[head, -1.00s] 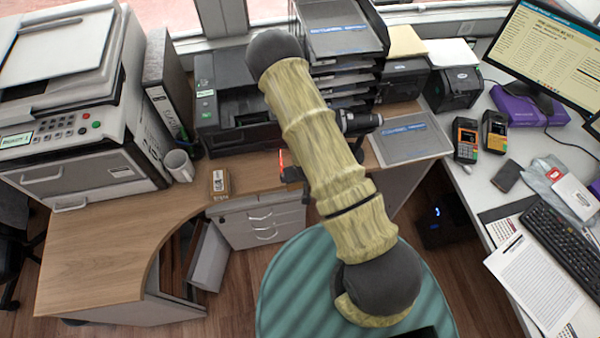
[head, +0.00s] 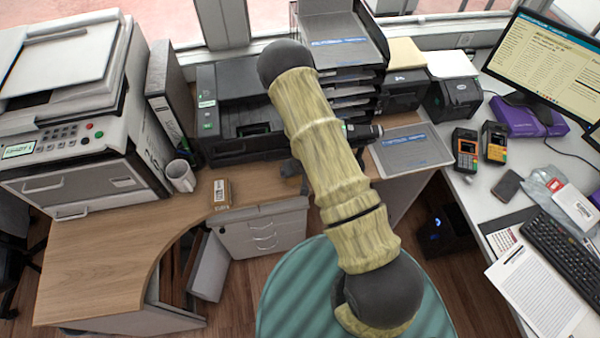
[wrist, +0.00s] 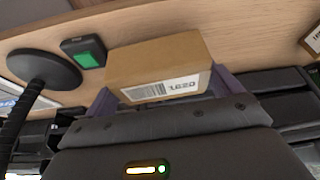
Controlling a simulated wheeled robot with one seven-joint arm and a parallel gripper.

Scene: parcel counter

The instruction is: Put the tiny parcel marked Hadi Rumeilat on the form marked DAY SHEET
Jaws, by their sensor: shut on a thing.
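My gripper (wrist: 163,88) is shut on a small brown cardboard parcel (wrist: 158,66) in the wrist view, with a finger on each side. Its white label shows a barcode and a short code; no name is readable. In the head view my arm hides most of the gripper and the held parcel. Another small brown parcel (head: 221,192) lies on the wooden desk left of my arm; a labelled parcel also shows at the wrist view's right edge (wrist: 313,38). I cannot read DAY SHEET anywhere; a printed sheet (head: 537,290) lies on the right desk.
A mug (head: 181,175), binder (head: 166,88) and large printer (head: 75,130) stand left. Card terminals (head: 466,150) and a keyboard (head: 565,240) occupy the right desk. The front-left desk is clear.

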